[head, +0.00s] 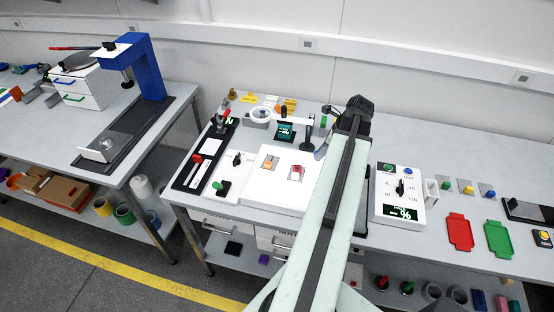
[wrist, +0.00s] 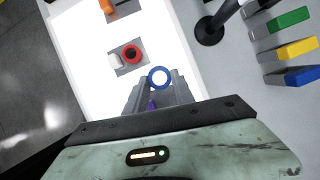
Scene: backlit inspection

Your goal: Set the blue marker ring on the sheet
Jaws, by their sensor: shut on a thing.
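In the wrist view the blue marker ring (wrist: 151,74) sits between the fingertips of my gripper (wrist: 159,80), which is shut on it. Bright white shows through its hole. Beyond it is a white lit surface (wrist: 85,84); in the head view this surface (head: 257,191) lies left of my arm. A small grey square (wrist: 121,65) on it carries a red ring (wrist: 131,45) and a pale piece (wrist: 114,61). I cannot tell whether the sheet is the grey square or the white surface. My arm hides the gripper and blue ring in the head view.
A dark post with a round base (wrist: 208,32) stands close right of the gripper. Green (wrist: 288,20), yellow (wrist: 290,50) and blue (wrist: 302,77) blocks lie farther right. A meter box (head: 402,193) and red (head: 460,233) and green (head: 498,239) trays stand right of my arm.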

